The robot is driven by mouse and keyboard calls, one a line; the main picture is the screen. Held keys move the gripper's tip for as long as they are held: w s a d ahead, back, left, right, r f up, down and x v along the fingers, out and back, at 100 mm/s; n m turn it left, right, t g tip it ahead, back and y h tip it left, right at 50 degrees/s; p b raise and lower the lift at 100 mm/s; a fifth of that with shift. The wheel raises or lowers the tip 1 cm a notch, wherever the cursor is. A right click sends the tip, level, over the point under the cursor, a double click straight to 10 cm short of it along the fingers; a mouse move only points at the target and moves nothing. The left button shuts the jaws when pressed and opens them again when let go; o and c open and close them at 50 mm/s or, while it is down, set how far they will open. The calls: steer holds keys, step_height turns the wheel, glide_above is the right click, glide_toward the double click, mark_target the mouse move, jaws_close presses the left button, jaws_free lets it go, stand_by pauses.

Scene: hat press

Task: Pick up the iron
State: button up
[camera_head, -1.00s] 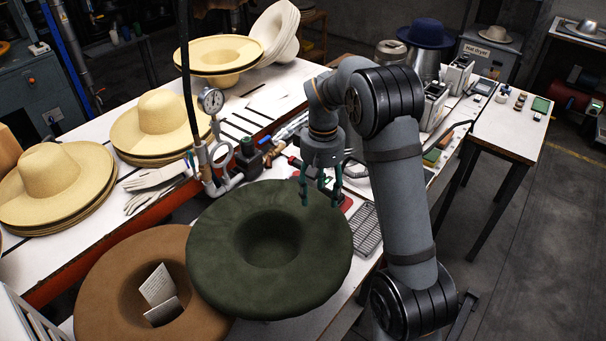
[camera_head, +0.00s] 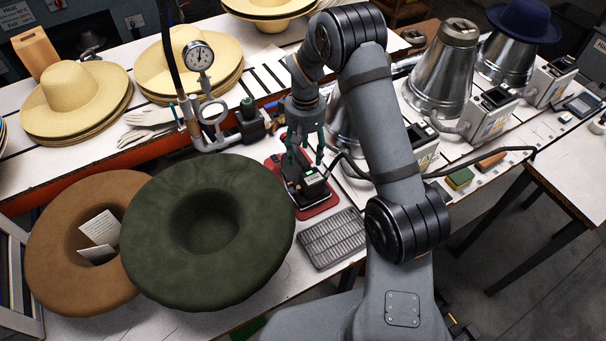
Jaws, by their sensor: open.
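The iron (camera_head: 309,187) is black with a small green light. It sits on a red pad (camera_head: 328,207) on the white table, just right of the dark green hat. My gripper (camera_head: 304,157) is open, with green fingers pointing down over the back part of the iron. Nothing shows between the fingers other than the iron behind or below them. I cannot tell whether they touch it. My gripper hides part of the iron's far end.
A dark green hat (camera_head: 258,245) and a brown hat (camera_head: 60,245) lie at the left. A ribbed grey plate (camera_head: 332,238) lies in front of the iron. A pressure gauge (camera_head: 200,55) with pipes stands behind left. A black cable (camera_head: 465,160) and metal hat forms (camera_head: 442,75) are right.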

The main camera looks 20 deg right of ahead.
steer(key=shift+f, duration=0.85)
steer(key=shift+c, duration=0.2)
jaws_close()
steer(key=shift+w+r, duration=0.15)
steer(key=shift+w, duration=0.05)
